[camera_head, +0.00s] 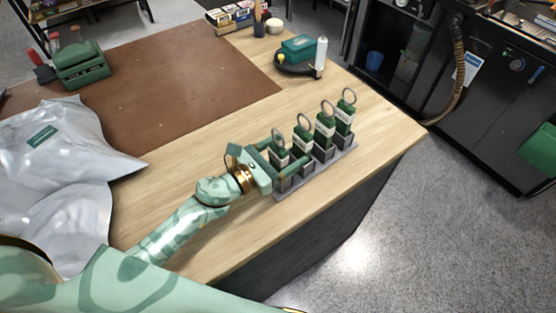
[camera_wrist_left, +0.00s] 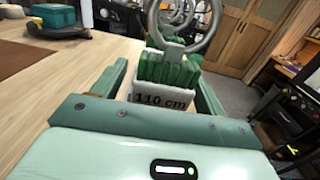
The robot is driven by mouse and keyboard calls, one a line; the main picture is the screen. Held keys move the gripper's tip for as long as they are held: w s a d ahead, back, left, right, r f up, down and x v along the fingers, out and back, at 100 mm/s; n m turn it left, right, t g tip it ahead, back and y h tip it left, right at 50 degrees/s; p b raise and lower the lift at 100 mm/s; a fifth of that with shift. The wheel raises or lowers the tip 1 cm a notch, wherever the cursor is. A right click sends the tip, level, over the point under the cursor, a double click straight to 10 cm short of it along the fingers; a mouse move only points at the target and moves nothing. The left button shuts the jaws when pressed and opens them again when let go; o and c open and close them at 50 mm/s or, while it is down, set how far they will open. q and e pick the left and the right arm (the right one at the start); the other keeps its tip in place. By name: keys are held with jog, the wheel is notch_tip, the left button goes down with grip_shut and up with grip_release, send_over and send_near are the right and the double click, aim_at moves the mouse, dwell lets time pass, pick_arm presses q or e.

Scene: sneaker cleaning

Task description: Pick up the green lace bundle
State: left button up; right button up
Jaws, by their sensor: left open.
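Several green lace bundles with white bands and metal rings stand upright in a row in dark holders on a grey base (camera_head: 318,172) near the table's front edge. The nearest green lace bundle (camera_head: 279,149) is at my left gripper (camera_head: 284,156). In the left wrist view this bundle (camera_wrist_left: 168,70) has a white band reading "110 cm" and a ring on top. The fingers of my left gripper (camera_wrist_left: 162,88) are open, one on each side of it, with gaps visible. The other bundles (camera_head: 325,125) stand behind it. My right gripper is not in view.
A brown mat (camera_head: 180,75) covers much of the wooden table. Silvery bags (camera_head: 60,140) lie at the left. A teal box and a white cylinder (camera_head: 321,55) stand beyond the row.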

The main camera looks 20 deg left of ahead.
pick_arm(q)
jog(key=c, duration=1)
jog(key=shift+c, duration=0.2)
jog(key=shift+r, duration=0.1)
